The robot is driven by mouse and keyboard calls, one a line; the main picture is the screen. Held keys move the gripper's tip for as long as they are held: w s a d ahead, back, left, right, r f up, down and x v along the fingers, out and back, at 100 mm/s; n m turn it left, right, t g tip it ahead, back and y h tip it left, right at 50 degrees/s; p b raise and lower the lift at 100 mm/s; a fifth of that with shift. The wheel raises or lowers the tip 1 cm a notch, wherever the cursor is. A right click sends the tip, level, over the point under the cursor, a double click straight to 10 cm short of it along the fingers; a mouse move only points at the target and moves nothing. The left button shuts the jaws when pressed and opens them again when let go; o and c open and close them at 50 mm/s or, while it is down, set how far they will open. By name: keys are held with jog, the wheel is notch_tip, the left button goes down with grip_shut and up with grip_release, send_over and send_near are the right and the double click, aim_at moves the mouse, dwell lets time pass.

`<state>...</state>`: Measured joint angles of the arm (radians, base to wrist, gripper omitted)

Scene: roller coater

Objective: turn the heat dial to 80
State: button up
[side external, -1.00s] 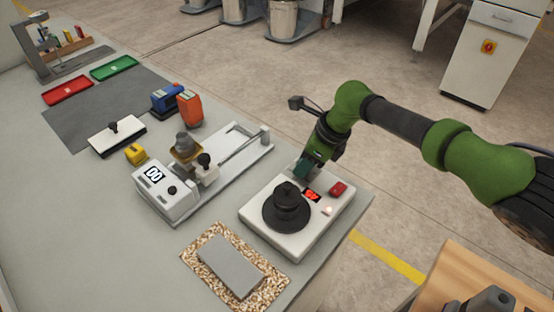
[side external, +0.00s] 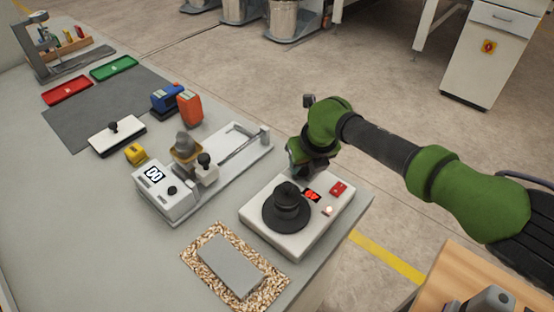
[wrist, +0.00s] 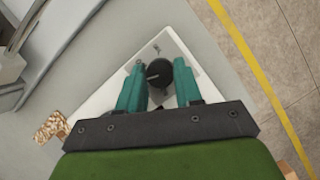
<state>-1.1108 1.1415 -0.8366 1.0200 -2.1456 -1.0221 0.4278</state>
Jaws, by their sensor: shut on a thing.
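The white heating unit (side external: 268,236) stands near the bench's right edge, with a red-lit display (side external: 312,195) whose small digits I cannot read for certain. In the wrist view the black heat dial (wrist: 159,73) sits between the teal fingers of my gripper (wrist: 159,75), which is shut on it. In the side view the fingers and dial are mostly hidden behind the black stepped piece on its round plate (side external: 287,205). My gripper (side external: 297,168) is at the unit's far edge.
A red switch (side external: 338,188) sits right of the display. A device with a screen (side external: 165,192) and a lever stands to the left. A grey slab (side external: 230,265) lies on a speckled mat (side external: 272,290) in front. The bench edge and floor are to the right.

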jog(key=m+h, duration=0.1)
jog(key=m, duration=0.3)
jog(key=shift+a+h, duration=0.1)
jog(key=shift+h, duration=0.3)
jog(key=shift+m+h, duration=0.5)
jog(key=shift+m, duration=1.1)
jog(key=o, duration=1)
jog(key=shift+a, duration=0.1)
jog(key=v, duration=1.6)
jog(key=shift+a+r, duration=0.1)
jog(key=shift+r, duration=0.35)
